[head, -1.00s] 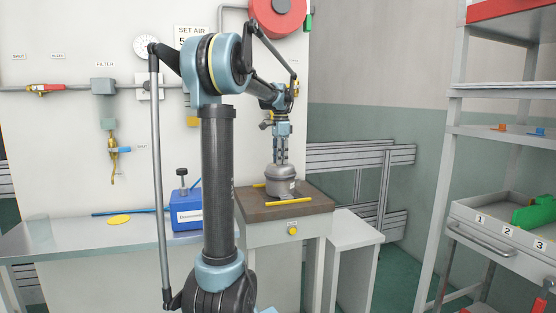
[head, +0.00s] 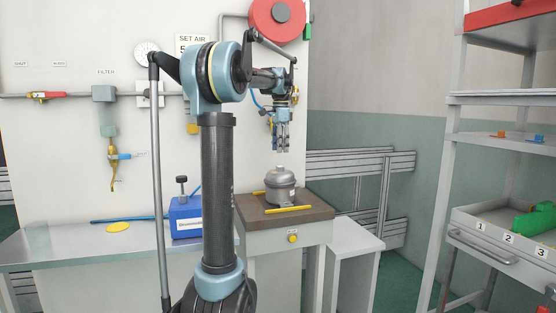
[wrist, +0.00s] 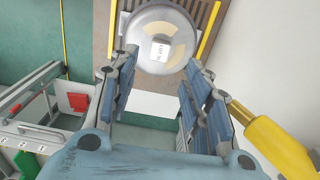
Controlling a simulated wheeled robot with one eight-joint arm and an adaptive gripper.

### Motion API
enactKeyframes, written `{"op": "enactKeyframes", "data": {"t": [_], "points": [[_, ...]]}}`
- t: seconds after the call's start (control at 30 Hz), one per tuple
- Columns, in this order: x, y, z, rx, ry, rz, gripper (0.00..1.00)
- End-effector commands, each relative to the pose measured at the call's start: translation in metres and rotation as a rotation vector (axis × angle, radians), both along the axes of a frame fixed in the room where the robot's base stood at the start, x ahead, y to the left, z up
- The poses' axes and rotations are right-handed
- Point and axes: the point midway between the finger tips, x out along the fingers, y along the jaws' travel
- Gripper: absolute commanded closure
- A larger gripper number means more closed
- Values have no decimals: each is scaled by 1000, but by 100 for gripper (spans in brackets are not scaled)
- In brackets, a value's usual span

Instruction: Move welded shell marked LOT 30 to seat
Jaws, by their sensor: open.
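The grey welded shell (head: 280,187) stands upright on the brown-topped stand (head: 315,209), between two yellow bars. The wrist view shows the shell (wrist: 159,22) from above, with a small white tag on its top; the tag's print is too small to read for certain. My gripper (head: 282,150) is above the shell, pointing down, clear of it and empty. In the wrist view my gripper's fingers (wrist: 155,85) are spread apart with nothing between them.
A yellow bar (head: 288,210) lies in front of the shell. A blue box (head: 186,218) and a yellow disc (head: 117,227) are on the metal bench at left. A shelf rack with a numbered drawer (head: 490,240) stands at right. A lower white side table (head: 352,234) beside the stand is clear.

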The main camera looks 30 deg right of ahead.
Motion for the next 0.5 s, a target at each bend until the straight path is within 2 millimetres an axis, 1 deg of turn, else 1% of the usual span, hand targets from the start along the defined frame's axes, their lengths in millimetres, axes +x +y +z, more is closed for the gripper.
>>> {"op": "enactKeyframes", "data": {"t": [0.03,0.1,0.2,0.33,0.5], "points": [[0,0,9,0,0,0,55],[0,0,18,0,0,0,55],[0,0,29,0,0,0,55],[0,0,37,0,0,0,55],[0,0,39,0,0,1,55]]}}
